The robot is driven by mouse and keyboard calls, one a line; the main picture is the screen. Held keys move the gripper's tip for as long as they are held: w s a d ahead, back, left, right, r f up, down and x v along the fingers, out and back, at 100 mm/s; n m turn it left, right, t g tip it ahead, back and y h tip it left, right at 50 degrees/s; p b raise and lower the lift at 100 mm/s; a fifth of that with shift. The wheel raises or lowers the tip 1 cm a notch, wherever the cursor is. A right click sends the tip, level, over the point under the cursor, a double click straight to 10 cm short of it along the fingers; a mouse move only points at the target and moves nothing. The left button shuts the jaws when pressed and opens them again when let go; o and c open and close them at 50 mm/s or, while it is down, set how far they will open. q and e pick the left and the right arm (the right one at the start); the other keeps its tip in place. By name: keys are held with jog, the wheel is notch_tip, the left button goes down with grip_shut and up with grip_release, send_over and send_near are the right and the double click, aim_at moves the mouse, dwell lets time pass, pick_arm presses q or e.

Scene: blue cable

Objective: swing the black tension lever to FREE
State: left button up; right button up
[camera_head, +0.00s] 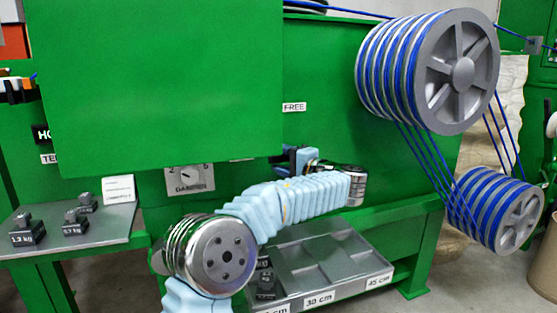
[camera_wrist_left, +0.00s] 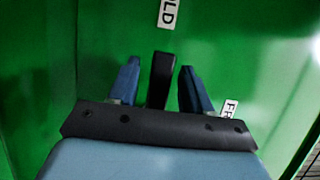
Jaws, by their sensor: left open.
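The black tension lever (camera_wrist_left: 161,78) shows in the left wrist view as a dark upright bar. My left gripper (camera_wrist_left: 159,66) is open, with one blue finger on each side of the lever and a gap visible on both sides. A label ending in LD (camera_wrist_left: 168,14) is above the lever's end, and a label starting FR (camera_wrist_left: 230,108) is to the lower right. In the head view my left gripper (camera_head: 297,158) is at the green machine below the FREE label (camera_head: 294,107). I cannot make out the lever there. My right gripper is not in view.
A large green panel (camera_head: 160,75) stands in front of the machine at left. Blue cable wraps a big upper pulley (camera_head: 463,62) and a lower pulley (camera_head: 520,220) at right. Weights (camera_head: 28,229) sit on a left shelf. A grey compartment tray (camera_head: 345,262) is below my arm.

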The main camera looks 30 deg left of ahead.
pick_arm(q)
jog(key=shift+w+a, duration=0.15)
jog(key=shift+a, duration=0.3)
jog(key=shift+c, duration=0.3)
grip_shut()
